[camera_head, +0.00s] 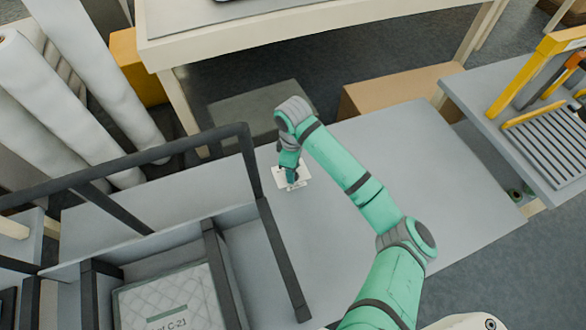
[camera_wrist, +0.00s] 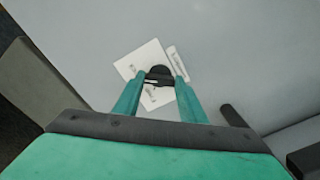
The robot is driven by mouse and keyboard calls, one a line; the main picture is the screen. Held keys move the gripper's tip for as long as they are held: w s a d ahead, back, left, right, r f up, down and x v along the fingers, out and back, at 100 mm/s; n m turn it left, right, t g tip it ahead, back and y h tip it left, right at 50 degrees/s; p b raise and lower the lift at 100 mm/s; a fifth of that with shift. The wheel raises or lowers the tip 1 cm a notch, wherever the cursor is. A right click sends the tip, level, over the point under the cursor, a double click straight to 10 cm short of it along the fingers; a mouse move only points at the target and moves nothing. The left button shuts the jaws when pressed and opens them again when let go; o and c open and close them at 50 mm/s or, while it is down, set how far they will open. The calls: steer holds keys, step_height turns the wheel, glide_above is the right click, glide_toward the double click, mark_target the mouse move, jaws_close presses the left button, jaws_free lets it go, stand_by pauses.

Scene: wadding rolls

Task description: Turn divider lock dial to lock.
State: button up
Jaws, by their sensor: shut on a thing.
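A small black dial (camera_wrist: 159,75) sits on a white label plate (camera_wrist: 137,60) on the grey panel surface. My gripper (camera_wrist: 160,83) reaches down over it, and its two teal fingers are shut on the dial, one on each side. In the head view my gripper (camera_head: 291,176) stands over the white plate (camera_head: 304,183), and the dial is hidden there. The printing on the plate is too small to read, so I cannot tell which mark the dial points to.
A dark frame rail (camera_head: 255,165) rises left of my gripper. A bin with a quilted pack (camera_head: 170,305) stands at lower left. White rolls (camera_head: 60,110) lean at upper left. A pale table (camera_head: 300,28) stands behind. The grey surface (camera_head: 400,150) to the right is clear.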

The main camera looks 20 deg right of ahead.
steer(key=shift+a+m, duration=0.25)
steer(key=shift+m, duration=0.15)
steer(key=o, duration=1)
steer(key=shift+o, duration=0.3)
steer(key=shift+d, duration=0.1)
step_height(320, 180, up, 11)
steer(key=shift+f, duration=0.15)
